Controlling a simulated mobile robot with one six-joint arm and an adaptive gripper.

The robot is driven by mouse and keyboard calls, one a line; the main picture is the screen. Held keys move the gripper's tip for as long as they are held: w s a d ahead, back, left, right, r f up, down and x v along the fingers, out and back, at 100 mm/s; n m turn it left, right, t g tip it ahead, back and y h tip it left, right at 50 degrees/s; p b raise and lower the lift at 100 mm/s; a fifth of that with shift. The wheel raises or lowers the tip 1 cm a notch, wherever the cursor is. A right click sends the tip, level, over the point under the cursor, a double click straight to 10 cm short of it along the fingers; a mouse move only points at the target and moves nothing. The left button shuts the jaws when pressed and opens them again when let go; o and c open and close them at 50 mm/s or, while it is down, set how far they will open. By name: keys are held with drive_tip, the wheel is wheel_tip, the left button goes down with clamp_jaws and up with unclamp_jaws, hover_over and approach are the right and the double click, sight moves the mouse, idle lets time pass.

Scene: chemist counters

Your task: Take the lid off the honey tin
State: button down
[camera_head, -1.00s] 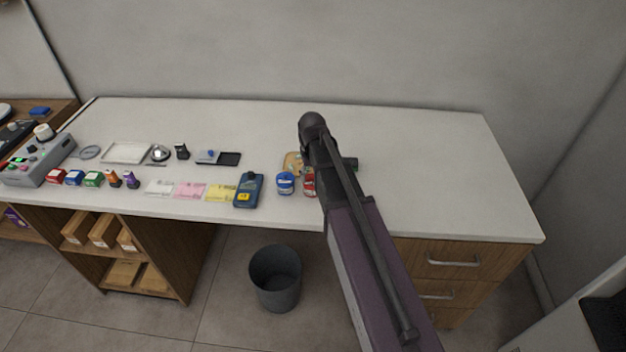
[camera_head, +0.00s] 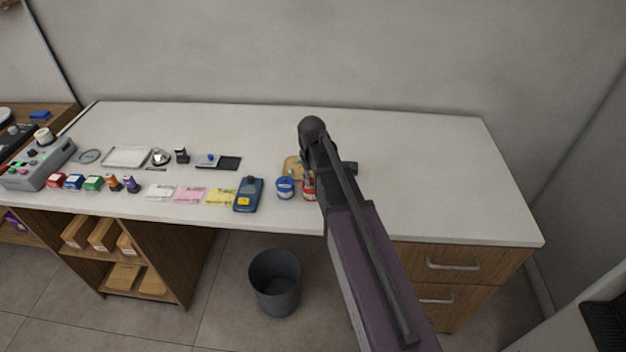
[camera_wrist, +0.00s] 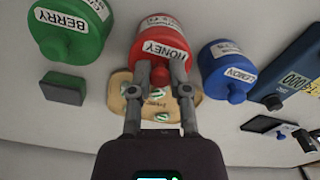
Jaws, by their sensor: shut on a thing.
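The red honey tin (camera_wrist: 150,28) is in the wrist view at top centre, its white HONEY label facing me. In the head view the red tin (camera_head: 308,190) stands near the counter's front edge, partly hidden by my arm. My gripper (camera_wrist: 161,72) is shut on the tin's red lid at its knob, with one finger on each side. The fingers cover part of the lid. I cannot tell whether the lid is apart from the tin. In the head view my fingertips are hidden behind my own arm.
A green BERRY tin (camera_wrist: 82,42) and a blue LEMON tin (camera_wrist: 222,62) flank the honey tin. A tan board (camera_wrist: 122,98) with green-and-white pieces lies close by. A blue device (camera_head: 248,194) and coloured papers lie farther left. The counter's right side (camera_head: 440,180) is clear.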

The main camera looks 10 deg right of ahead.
sight(312, 179)
drive_tip(key=shift+r+p, duration=1.4)
drive_tip(key=shift+r, duration=0.15)
drive_tip(key=s+r+p, duration=0.1)
drive_tip(key=s, duration=1.5)
drive_tip(key=shift+a+r+p, duration=0.35)
drive_tip(key=shift+a, duration=0.1)
